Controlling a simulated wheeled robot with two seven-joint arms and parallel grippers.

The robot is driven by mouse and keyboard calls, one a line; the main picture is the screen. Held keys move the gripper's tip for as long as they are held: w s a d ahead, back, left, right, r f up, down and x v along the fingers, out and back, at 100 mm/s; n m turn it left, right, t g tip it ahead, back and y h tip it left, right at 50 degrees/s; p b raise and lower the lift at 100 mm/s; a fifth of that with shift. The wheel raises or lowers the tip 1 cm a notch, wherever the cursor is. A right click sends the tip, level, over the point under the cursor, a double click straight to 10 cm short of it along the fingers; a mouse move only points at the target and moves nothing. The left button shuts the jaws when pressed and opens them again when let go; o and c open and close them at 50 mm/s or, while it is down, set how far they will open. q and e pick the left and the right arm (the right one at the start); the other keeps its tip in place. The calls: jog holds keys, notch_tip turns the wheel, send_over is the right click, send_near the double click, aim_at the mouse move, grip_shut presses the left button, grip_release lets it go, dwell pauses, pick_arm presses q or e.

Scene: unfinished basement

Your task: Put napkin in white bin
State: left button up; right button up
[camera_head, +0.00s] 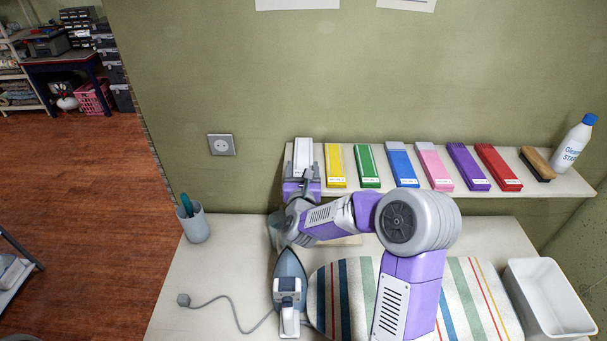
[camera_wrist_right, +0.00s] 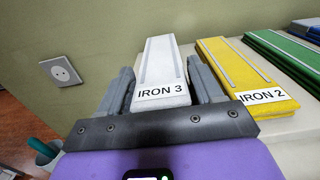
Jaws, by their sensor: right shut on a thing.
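The white folded piece (camera_head: 304,150) labelled "IRON 3" is at the left end of the wall shelf; I take it as the napkin. It shows large in the right wrist view (camera_wrist_right: 163,70). My right gripper (camera_head: 302,180) is shut on it, one grey finger along each long side. I cannot tell whether it is lifted off the shelf. The white bin (camera_head: 550,300) is open and looks empty, at the right end of the table. My left gripper is not in view.
A yellow folded piece (camera_head: 336,165) labelled "IRON 2" lies beside the white one, with several coloured ones to the right. An iron (camera_head: 289,285), striped ironing board (camera_head: 470,300) and cup (camera_head: 195,225) are on the table.

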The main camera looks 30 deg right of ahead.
jog(key=shift+w+f, duration=0.15)
jog(key=shift+f, duration=0.75)
jog(key=shift+f, duration=0.15)
jog(key=o, duration=1.1)
jog(key=shift+c, duration=0.2)
